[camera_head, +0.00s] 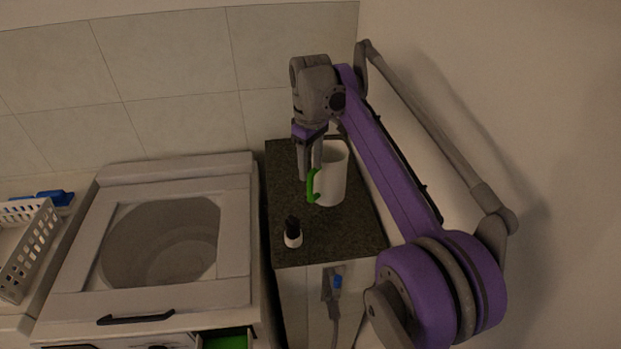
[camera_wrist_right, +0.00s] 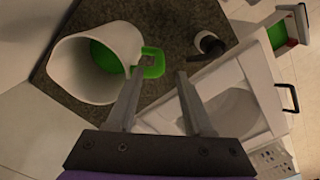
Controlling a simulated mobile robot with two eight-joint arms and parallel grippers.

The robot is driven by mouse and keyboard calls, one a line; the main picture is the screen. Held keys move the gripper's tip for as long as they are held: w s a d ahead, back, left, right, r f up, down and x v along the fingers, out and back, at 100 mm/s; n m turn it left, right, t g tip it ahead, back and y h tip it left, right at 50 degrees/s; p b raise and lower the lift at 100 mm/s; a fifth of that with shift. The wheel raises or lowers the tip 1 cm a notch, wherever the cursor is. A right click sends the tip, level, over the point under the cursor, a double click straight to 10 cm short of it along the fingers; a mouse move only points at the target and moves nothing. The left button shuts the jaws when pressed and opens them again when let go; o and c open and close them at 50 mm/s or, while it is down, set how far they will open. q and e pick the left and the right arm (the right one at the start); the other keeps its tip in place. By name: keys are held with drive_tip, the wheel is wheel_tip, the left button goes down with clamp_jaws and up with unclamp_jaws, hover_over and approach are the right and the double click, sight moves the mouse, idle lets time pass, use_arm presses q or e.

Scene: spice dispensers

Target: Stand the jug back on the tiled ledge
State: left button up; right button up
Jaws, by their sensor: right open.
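The white jug (camera_head: 332,178) with a green handle (camera_head: 312,186) stands upright on a dark speckled top (camera_head: 345,235). My left gripper is out of view. Tiles show on the wall; I cannot make out a separate tiled ledge.
A small white dispenser with a black top (camera_head: 292,233) stands in front of the jug. A white top-loading washer (camera_head: 240,230) is to the left, with a grey basket (camera_head: 30,248) beyond it. The wall is close on the right.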

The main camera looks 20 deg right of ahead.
wheel_tip(320, 180, up, 4)
drive_tip(key=shift+r, duration=0.2)
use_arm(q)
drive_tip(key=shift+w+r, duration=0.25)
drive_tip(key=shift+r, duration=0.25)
